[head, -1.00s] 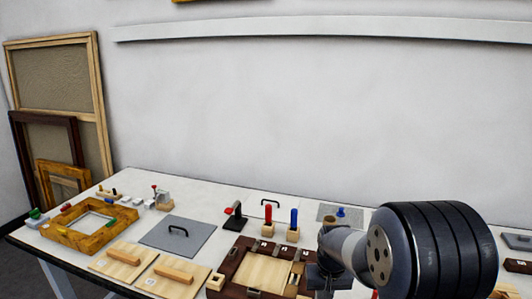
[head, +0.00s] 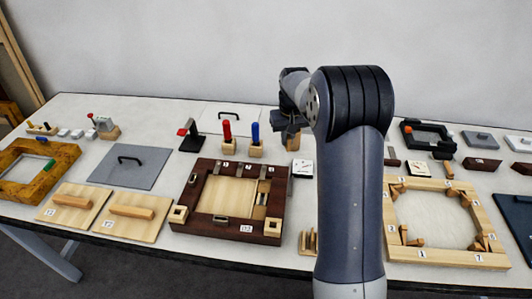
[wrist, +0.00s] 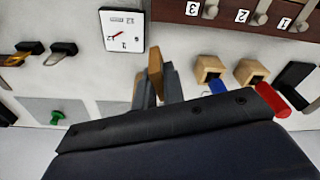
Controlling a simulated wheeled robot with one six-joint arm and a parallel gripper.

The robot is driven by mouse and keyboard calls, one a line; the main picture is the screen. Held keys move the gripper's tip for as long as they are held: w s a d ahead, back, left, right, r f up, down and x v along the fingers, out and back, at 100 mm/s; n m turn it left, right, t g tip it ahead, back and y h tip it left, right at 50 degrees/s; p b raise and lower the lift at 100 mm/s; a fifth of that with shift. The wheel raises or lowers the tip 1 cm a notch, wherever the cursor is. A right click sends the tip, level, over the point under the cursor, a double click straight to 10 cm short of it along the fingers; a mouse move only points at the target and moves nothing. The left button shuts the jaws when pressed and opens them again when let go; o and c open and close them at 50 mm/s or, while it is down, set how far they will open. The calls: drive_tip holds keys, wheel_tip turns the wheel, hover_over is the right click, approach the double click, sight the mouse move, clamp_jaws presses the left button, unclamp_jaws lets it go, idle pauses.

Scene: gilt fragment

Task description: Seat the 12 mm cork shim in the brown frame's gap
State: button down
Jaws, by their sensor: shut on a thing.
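My gripper (head: 288,125) is above the table, behind and to the right of the brown frame. In the wrist view my gripper (wrist: 158,88) is shut on a tan cork shim (wrist: 155,68), which sticks out past the fingertips. The shim (head: 293,142) seems to show below the gripper in the head view. The dark brown frame (head: 183,203) lies flat around a pale wood panel, with metal clips and numbered labels. A narrow gap shows at the panel's right side; its details are too small to tell. The frame's edge (wrist: 230,12) shows at the top of the wrist view.
A white dial card (wrist: 123,30) lies right of the brown frame. Wooden blocks hold a red tool (head: 227,131) and a blue tool (head: 255,134) behind the frame. A pale frame (head: 430,252) lies right, a grey board (head: 130,168) left.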

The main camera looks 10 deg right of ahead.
sight(287, 146)
drive_tip(key=shift+w+d+f, duration=0.15)
drive_tip(key=shift+w+f, duration=0.2)
drive_tip(key=shift+w, duration=0.35)
wheel_tip(287, 146, down, 4)
drive_tip(key=shift+f+p, duration=0.15)
drive_tip(key=shift+p, duration=0.4)
drive_tip(key=shift+f, duration=2.45)
drive_tip(key=c, duration=1.8)
unclamp_jaws()
drive_tip(key=shift+p, duration=0.3)
drive_tip(key=shift+r, duration=0.1)
